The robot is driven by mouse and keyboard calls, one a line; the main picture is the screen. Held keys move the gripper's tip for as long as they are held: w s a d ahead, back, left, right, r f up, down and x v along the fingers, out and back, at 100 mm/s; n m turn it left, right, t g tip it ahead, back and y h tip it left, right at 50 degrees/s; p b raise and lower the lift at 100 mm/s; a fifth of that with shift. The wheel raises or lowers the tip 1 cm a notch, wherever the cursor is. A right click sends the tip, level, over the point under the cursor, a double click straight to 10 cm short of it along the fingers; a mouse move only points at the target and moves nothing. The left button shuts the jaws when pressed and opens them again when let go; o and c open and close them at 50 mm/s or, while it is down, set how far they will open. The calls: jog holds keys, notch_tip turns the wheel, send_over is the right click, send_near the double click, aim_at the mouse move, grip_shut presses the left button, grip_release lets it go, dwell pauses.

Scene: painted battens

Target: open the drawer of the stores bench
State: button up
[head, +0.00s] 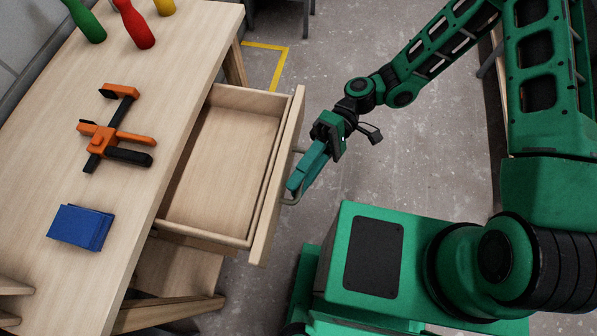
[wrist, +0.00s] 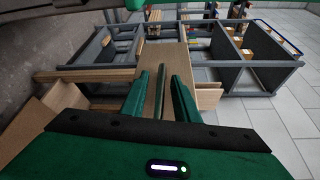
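The stores bench (head: 175,60) is pale wood and stands at the left in the head view. Its drawer (head: 225,160) is pulled well out, and its empty inside shows. The drawer front (head: 277,180) carries a grey bar handle (head: 291,199) on its outer face. My gripper (head: 294,186) is at this handle, its fingers pointing down and left. In the wrist view the two green fingers (wrist: 161,82) stand apart. A dark bar (wrist: 160,105), seemingly the handle, lies between them, with gaps on both sides. The head view partly hides the handle behind the fingers.
On the bench top lie an orange and black clamp (head: 103,138), a blue block (head: 80,227), and green (head: 86,22), red (head: 134,25) and yellow (head: 164,6) objects. Grey concrete floor (head: 420,150) is clear right of the drawer. Shelving (wrist: 255,65) stands beyond in the wrist view.

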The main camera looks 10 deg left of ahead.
jog(key=f+v, duration=0.1)
jog(key=v, duration=1)
jog(key=shift+r, duration=0.45)
